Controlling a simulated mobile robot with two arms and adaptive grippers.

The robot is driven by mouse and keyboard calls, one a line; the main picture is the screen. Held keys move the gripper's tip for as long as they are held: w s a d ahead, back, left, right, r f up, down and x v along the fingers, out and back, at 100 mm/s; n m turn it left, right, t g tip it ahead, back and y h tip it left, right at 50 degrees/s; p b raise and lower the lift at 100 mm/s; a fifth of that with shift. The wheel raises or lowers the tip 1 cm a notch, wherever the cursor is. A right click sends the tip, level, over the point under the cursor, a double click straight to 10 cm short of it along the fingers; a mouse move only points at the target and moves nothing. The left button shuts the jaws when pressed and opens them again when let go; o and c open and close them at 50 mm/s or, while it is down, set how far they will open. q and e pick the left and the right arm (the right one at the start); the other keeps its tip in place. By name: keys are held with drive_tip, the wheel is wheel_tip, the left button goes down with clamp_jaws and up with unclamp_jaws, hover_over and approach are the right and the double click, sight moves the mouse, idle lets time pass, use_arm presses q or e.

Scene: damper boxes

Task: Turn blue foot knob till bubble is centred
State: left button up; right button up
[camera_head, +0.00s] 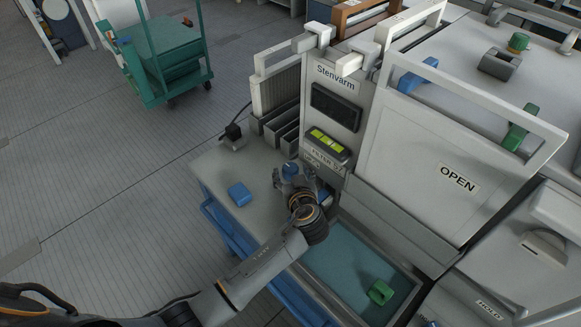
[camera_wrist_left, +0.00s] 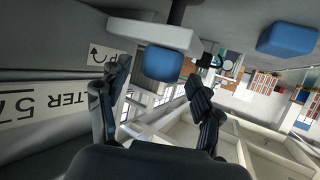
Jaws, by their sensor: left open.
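In the left wrist view the knob (camera_wrist_left: 162,64) shows as a rounded blue piece beneath a white plate. My left gripper (camera_head: 293,182) is right at the knob in the head view. In the wrist view the left gripper (camera_wrist_left: 157,76) is open, one finger on each side of the knob, with gaps visible. The yellow-green bubble level (camera_head: 325,141) sits on the unit's front above; its bubble position is too small to tell. My right gripper is not in view.
A blue block (camera_head: 240,194) lies on the grey bench top left of the gripper. A teal-lined tray (camera_head: 340,262) with a green piece (camera_head: 380,292) is at the lower right. A large panel marked OPEN (camera_head: 440,165) stands to the right. A green cart (camera_head: 165,60) is farther back.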

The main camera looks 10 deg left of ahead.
use_arm(q)
drive_tip(key=shift+x, duration=1.35)
drive_tip(key=c, duration=1.2)
drive_tip(key=shift+o, duration=0.2)
drive_tip(key=shift+m+h, duration=0.3)
drive_tip(key=shift+h, duration=0.1)
